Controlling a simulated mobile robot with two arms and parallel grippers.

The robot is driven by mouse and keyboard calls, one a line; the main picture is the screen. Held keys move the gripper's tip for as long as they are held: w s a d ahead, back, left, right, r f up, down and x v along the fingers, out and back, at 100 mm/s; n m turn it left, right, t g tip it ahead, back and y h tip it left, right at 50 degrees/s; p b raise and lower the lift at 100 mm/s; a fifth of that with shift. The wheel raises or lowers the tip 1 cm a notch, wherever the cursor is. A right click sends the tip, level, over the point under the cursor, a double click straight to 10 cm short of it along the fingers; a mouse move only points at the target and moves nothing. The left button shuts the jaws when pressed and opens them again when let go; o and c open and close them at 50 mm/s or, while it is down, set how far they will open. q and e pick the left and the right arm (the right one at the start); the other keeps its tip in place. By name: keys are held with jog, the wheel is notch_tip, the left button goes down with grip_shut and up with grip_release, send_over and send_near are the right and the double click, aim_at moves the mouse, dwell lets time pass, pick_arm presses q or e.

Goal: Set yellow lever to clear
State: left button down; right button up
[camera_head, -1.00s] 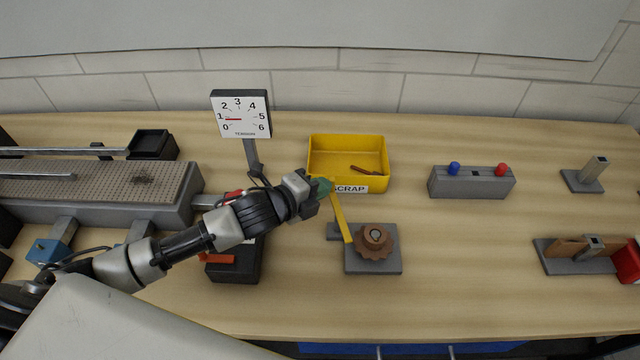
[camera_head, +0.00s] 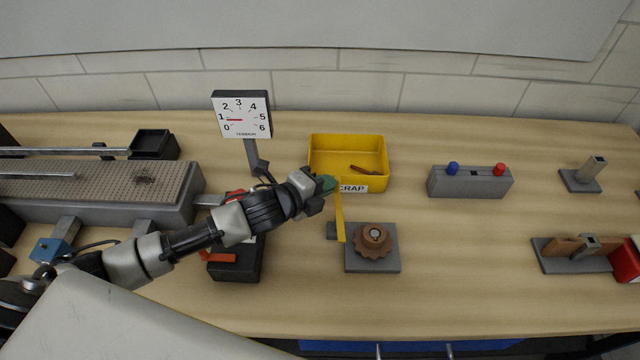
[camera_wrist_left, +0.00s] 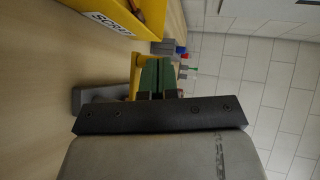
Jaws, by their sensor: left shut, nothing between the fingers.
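The yellow lever (camera_head: 340,222) stands on the left side of a grey base (camera_head: 372,262) that carries a brown toothed knob (camera_head: 375,240). My left gripper (camera_head: 328,184), with green fingertips, is shut and empty at the lever's upper end, in front of the scrap bin. In the left wrist view the closed green fingers (camera_wrist_left: 158,76) are close beside the yellow lever (camera_wrist_left: 134,75); I cannot tell if they touch. No clear mark shows on the lever's base. My right gripper is not in view.
The yellow scrap bin (camera_head: 320,150) is just behind the gripper. A tension gauge (camera_head: 241,115) stands to the left, above a black box with an orange part (camera_head: 222,258). A grey box with blue and red buttons (camera_head: 470,182) is to the right, with free table between.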

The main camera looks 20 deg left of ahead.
pick_arm(q)
jog(key=shift+w+d+r+p, duration=0.15)
jog(key=shift+w+d+p, duration=0.25)
jog(key=shift+d+p, duration=0.05)
jog(key=shift+w, duration=0.1)
dwell(0.6)
